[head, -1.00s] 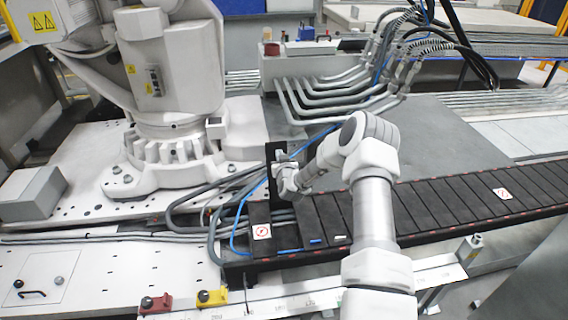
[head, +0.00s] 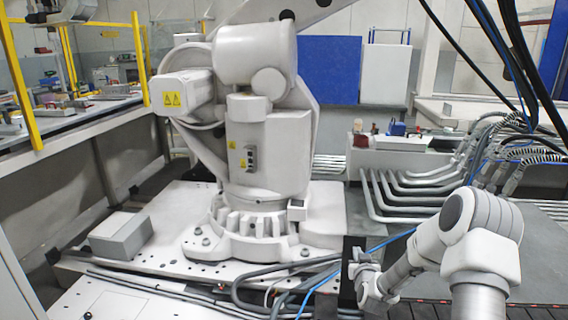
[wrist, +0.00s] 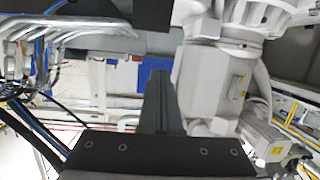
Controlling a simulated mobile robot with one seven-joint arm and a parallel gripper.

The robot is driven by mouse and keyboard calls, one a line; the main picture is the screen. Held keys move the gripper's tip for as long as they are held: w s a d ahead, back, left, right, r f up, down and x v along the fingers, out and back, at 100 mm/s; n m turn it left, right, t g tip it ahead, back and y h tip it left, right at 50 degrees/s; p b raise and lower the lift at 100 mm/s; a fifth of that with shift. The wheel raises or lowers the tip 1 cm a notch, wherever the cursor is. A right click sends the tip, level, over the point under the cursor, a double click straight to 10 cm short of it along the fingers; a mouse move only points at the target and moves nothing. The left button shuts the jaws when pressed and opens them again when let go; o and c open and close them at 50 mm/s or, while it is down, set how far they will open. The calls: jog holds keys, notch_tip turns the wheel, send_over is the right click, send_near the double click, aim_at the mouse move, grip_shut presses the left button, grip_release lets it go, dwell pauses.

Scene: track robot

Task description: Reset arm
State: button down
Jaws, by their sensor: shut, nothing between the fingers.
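My arm (head: 478,240) shows at the lower right of the head view, bent at its white and grey elbow with the forearm pointing left. Its wrist end is beside the blue hose, in front of the grey plate. My gripper shows in the wrist view (wrist: 160,78) as dark fingers together above a black body; it is shut and empty. In the head view its fingertips cannot be made out clearly.
A large white industrial robot (head: 262,150) stands on a white base plate (head: 170,215) left of my arm. Bent grey pipes (head: 420,185) and hanging black cables (head: 525,60) are at the right. A grey box (head: 121,236) sits at the left. Yellow posts (head: 20,75) stand behind.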

jog(key=s+a+r+n+g, duration=0.1)
jog(key=s+a+r+g, duration=0.1)
jog(key=s+a+r, duration=0.3)
jog(key=s+a+r+n+g+y, duration=0.1)
jog(key=s+r, duration=0.2)
jog(key=r, duration=0.4)
jog(key=s+a+r+n+g, duration=0.1)
jog(key=s+a+r+g, duration=0.1)
jog(key=s+r, duration=0.3)
jog(key=s+a+r+m+g, duration=0.1)
jog(key=s+r, duration=0.2)
jog(key=s, duration=0.7)
jog(key=s+a+r+g+y, duration=0.1)
jog(key=s+a+r+g, duration=0.1)
jog(key=s, duration=0.7)
jog(key=s+a+r+m+g, duration=0.1)
jog(key=s+r, duration=0.2)
jog(key=s, duration=0.7)
notch_tip(320, 180, up, 15)
jog(key=p, duration=1.5)
jog(key=shift+w+a+r+p, duration=0.2)
jog(key=shift+w+p, duration=0.15)
